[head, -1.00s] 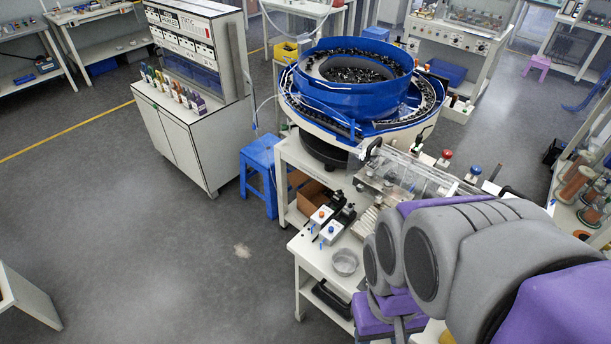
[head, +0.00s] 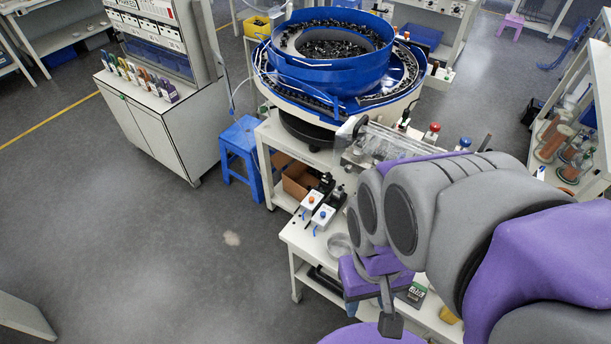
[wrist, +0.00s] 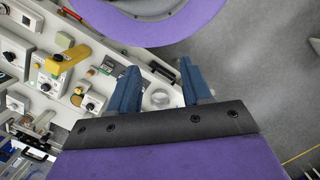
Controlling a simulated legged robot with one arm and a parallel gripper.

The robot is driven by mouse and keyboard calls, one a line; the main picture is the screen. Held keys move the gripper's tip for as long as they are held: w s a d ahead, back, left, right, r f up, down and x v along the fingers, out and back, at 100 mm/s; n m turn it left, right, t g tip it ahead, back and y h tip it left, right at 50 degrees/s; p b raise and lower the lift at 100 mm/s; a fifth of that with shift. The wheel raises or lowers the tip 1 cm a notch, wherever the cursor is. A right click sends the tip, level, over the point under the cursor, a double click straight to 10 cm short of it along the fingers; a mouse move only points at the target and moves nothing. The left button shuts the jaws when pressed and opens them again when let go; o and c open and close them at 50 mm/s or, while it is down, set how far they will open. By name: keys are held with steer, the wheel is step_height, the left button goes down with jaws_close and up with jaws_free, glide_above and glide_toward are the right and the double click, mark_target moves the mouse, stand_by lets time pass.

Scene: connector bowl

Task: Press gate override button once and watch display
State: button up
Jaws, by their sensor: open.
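My gripper (wrist: 162,82) shows in the wrist view with its two blue fingers spread apart and nothing between them. It points over the white bench (head: 292,236) with the controls. I cannot tell which control is the gate override.
The blue bowl feeder (head: 325,75) full of dark parts stands behind the bench. A yellow object (wrist: 67,60) lies among the controls. A blue stool (head: 240,140) stands left; the floor there is clear.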

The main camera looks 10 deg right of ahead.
steer(key=shift+d, duration=0.15)
jaws_close()
stand_by(1.4)
